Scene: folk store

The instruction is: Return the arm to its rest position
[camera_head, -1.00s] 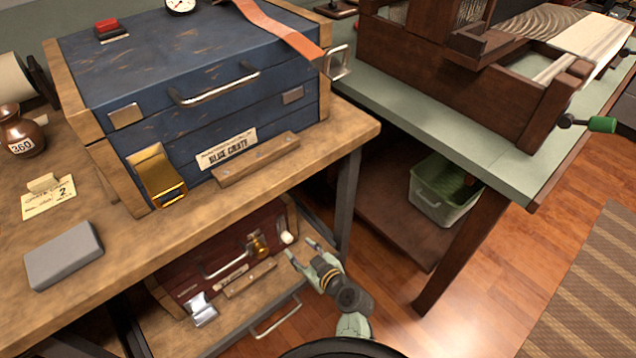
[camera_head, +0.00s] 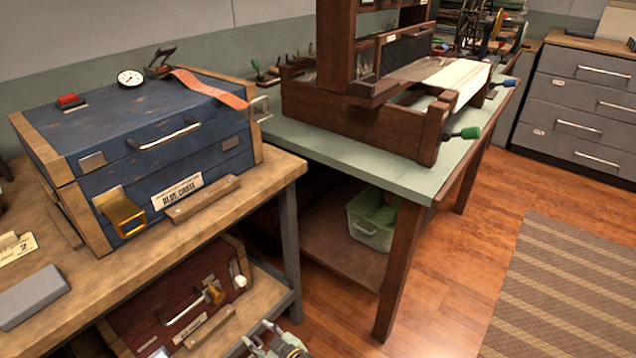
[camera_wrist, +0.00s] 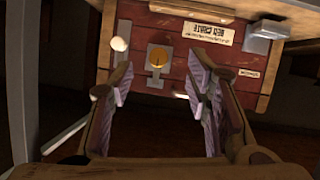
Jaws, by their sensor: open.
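My gripper (camera_head: 266,341) is at the bottom edge of the head view, in front of the lower shelf, mostly cut off by the frame. In the wrist view my gripper (camera_wrist: 160,90) has its two fingers wide apart with nothing between them. Beyond the fingers is the dark red case (camera_head: 147,318), which also shows in the wrist view (camera_wrist: 170,35) with a label, a brass round part and a white knob. The gripper is apart from the case. The rest of my arm is out of the head view.
A blue crate (camera_head: 110,128) stands on the wooden bench (camera_head: 262,181), with a grey block (camera_head: 32,298) nearby. A loom (camera_head: 350,118) stands on a green-topped table (camera_head: 310,146). A green bin (camera_head: 372,222) sits beneath. The wooden floor (camera_head: 440,270) at right is open, partly under a rug (camera_head: 560,290).

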